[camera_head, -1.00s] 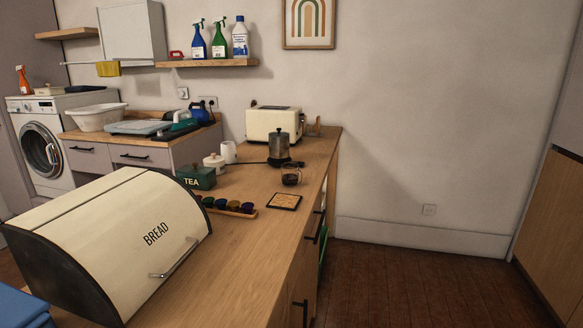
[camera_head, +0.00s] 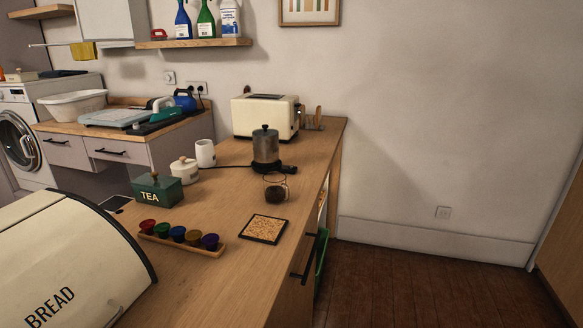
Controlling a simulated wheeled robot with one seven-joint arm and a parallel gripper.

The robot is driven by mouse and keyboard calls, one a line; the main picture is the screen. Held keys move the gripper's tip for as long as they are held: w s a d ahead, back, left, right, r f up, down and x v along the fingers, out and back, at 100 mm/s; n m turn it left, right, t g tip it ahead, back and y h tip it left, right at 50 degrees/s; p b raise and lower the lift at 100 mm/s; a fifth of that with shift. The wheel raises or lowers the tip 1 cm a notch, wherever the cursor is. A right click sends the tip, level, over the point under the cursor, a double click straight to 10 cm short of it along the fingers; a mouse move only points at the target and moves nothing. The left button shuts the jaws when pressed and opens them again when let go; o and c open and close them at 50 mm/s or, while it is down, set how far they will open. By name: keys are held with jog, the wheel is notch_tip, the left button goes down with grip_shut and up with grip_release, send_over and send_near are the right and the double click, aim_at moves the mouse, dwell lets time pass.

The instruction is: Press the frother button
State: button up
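A grey metal jug with a dark lid (camera_head: 265,146) stands upright on a black base on the wooden counter (camera_head: 220,260). It looks like the frother. A short black tab (camera_head: 289,169) sticks out from the base to the right, and a dark cord runs left from it. I cannot make out a button at this size. My gripper and arm are not in view.
A small glass with dark contents (camera_head: 276,190) and a cork mat (camera_head: 264,229) stand in front of the jug. A cream toaster (camera_head: 266,117) is behind it. A green tea tin (camera_head: 157,190), colored capsules in a tray (camera_head: 217,248) and the bread bin (camera_head: 75,262) are nearer left. Open floor (camera_head: 430,285) lies right.

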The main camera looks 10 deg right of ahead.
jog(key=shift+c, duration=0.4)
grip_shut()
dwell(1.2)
